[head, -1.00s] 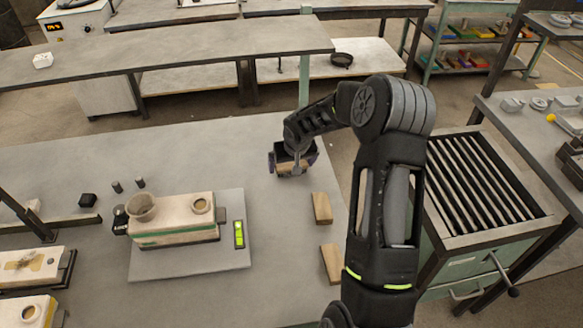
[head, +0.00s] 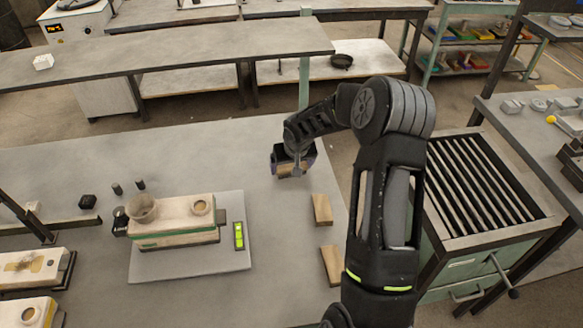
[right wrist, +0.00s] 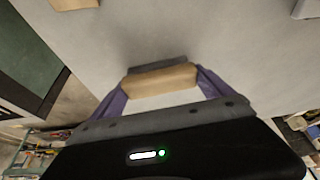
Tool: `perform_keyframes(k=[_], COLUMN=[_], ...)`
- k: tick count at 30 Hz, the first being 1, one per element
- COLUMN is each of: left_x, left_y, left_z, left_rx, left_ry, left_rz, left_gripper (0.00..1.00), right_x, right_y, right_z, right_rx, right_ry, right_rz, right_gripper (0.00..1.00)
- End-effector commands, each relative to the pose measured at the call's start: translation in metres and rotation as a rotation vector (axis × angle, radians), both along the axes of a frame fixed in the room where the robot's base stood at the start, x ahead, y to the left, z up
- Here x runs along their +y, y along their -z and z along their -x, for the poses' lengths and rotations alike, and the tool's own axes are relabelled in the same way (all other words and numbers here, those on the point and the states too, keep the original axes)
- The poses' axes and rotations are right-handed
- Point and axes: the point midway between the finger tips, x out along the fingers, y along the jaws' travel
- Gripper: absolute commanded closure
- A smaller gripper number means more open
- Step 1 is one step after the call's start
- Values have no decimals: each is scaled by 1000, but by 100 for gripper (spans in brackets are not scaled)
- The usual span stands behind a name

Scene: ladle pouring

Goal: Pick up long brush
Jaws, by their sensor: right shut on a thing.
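The long brush shows as a light wooden piece (head: 290,169) in the head view, near the far right part of the grey table. My right gripper (head: 293,163) is above the table there, shut on this piece. In the right wrist view the brush's wooden body (right wrist: 160,80) lies across between the two purple fingers of my right gripper (right wrist: 160,88), with a dark grey strip along its far side. I cannot tell whether it still touches the table. My left gripper is not in view.
Two wooden blocks (head: 321,209) (head: 331,265) lie near the table's right edge. A cream mould (head: 175,222) with a funnel cup stands on a grey plate (head: 190,262), beside a green level (head: 239,236). A slatted cabinet (head: 485,190) stands right of the table.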

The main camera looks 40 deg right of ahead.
Motion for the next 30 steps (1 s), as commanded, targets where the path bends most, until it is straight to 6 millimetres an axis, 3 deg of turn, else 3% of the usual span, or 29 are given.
perform_keyframes(k=[5, 12, 19, 30], left_x=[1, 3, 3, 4], left_y=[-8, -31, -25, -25], left_z=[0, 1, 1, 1], left_rx=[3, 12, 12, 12], left_ry=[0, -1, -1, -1], left_rz=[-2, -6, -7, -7], left_gripper=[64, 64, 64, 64], right_x=[0, 0, 0, 0], right_y=[-14, -58, -91, -100], right_z=[-1, -1, -1, 0], right_rx=[-2, -3, -3, 0], right_ry=[1, 0, 0, 0], right_rz=[0, 1, 1, 0], right_gripper=[52, 52, 52, 52])
